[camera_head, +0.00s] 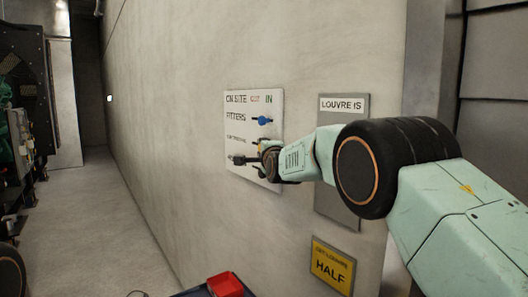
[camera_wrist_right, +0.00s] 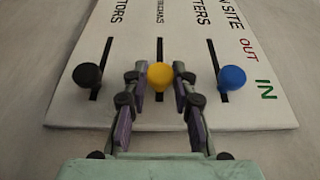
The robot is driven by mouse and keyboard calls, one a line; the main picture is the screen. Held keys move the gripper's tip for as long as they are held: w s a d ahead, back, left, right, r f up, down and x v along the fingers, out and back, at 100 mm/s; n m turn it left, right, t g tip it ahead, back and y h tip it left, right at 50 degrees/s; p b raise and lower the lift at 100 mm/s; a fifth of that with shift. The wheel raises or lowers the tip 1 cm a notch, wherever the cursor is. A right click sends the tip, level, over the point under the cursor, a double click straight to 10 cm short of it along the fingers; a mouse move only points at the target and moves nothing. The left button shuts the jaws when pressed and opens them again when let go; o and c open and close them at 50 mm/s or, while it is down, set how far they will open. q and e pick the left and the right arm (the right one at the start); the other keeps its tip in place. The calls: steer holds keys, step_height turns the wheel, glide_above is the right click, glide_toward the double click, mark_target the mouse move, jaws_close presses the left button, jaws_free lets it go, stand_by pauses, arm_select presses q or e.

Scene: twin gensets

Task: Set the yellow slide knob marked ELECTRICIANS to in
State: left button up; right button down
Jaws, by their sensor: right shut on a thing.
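The white ON SITE board (camera_head: 252,105) hangs on the wall, with OUT and IN lettered at its top. In the right wrist view, the yellow knob (camera_wrist_right: 160,76) sits on the middle slot, beside small lettering ending in "RICIANS". It appears near the IN end of its slot; its exact position is hard to tell. My right gripper (camera_wrist_right: 160,82) is shut on the yellow knob, one finger on each side. My left gripper is not in view.
A blue knob (camera_wrist_right: 232,78) and a black knob (camera_wrist_right: 88,75) flank the yellow one closely. A grey LOUVRE IS panel (camera_head: 343,112) and a yellow HALF plate (camera_head: 332,267) are to the right. Floor is clear at left.

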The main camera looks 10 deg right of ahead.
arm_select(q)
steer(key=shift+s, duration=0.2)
arm_select(e)
steer(key=shift+f, duration=0.25)
steer(key=c, duration=1.5)
jaws_free()
steer(key=shift+s, duration=0.1)
steer(key=o, duration=0.4)
steer(key=shift+s+r, duration=0.25)
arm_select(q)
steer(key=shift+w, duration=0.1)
arm_select(e)
steer(key=shift+s+f, duration=0.1)
steer(key=shift+s, duration=5.65)
